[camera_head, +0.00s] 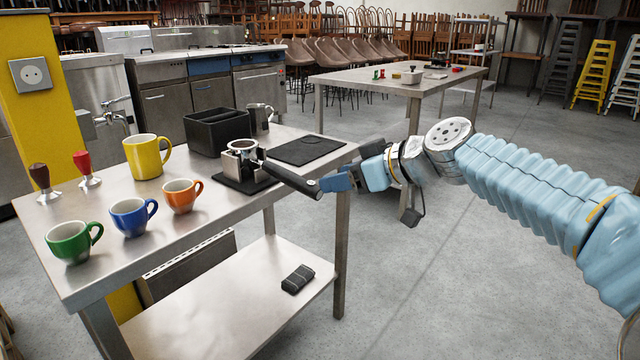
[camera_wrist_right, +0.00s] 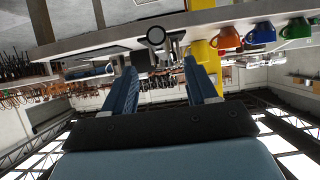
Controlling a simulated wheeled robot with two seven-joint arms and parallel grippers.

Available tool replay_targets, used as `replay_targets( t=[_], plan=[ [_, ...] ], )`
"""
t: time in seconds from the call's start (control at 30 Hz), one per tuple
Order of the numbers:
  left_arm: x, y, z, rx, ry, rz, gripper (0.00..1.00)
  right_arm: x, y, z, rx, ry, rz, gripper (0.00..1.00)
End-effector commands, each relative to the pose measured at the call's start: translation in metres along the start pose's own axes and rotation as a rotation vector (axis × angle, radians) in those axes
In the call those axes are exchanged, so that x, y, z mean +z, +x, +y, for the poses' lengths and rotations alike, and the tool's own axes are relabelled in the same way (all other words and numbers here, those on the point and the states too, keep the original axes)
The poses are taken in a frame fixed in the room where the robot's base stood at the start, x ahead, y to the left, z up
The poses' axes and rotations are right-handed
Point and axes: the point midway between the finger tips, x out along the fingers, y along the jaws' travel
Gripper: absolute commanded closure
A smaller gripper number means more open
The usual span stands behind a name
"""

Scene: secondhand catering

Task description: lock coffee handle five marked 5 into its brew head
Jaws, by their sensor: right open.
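A coffee handle (camera_head: 292,181) rests with its metal basket in a black stand (camera_head: 243,183) on the steel table. Its dark grip sticks out past the table's front right edge. I cannot read a 5 on it. My right gripper (camera_head: 338,182) is open at the outer end of the grip. In the right wrist view, upside down, the round end of the coffee handle (camera_wrist_right: 156,37) shows between and beyond the open fingertips (camera_wrist_right: 160,62). No contact is clear. My left gripper is not in view. I see no brew head in these views.
The steel table (camera_head: 225,205) also holds a yellow mug (camera_head: 146,158), green, blue and orange cups, two tampers, a black box (camera_head: 216,132), a metal jug (camera_head: 260,118) and a black mat (camera_head: 306,150). A dark block (camera_head: 298,279) lies on the lower shelf. Floor right of the table is clear.

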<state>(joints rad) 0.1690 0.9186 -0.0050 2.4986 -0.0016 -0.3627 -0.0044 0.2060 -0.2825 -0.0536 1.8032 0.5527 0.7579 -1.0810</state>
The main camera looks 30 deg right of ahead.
Motion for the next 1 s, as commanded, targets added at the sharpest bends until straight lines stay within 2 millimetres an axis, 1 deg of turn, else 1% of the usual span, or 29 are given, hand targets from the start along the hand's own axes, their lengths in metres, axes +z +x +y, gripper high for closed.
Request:
replay_targets(
  t=[0.17, 0.67, 0.73, 1.0],
  plan=[
    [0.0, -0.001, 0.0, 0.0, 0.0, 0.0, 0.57, -0.001, 0.009, 0.0, -0.001, -0.001, 0.0, 0.43],
    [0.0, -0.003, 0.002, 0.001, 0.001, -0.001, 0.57, 0.0, 0.061, 0.0, -0.001, 0.001, -0.003, 0.43],
    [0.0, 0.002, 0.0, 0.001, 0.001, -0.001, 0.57, 0.002, 0.069, 0.0, -0.001, -0.001, -0.002, 0.43],
    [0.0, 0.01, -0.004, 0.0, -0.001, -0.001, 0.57, 0.002, 0.095, 0.0, -0.001, -0.001, -0.002, 0.43]
  ],
)
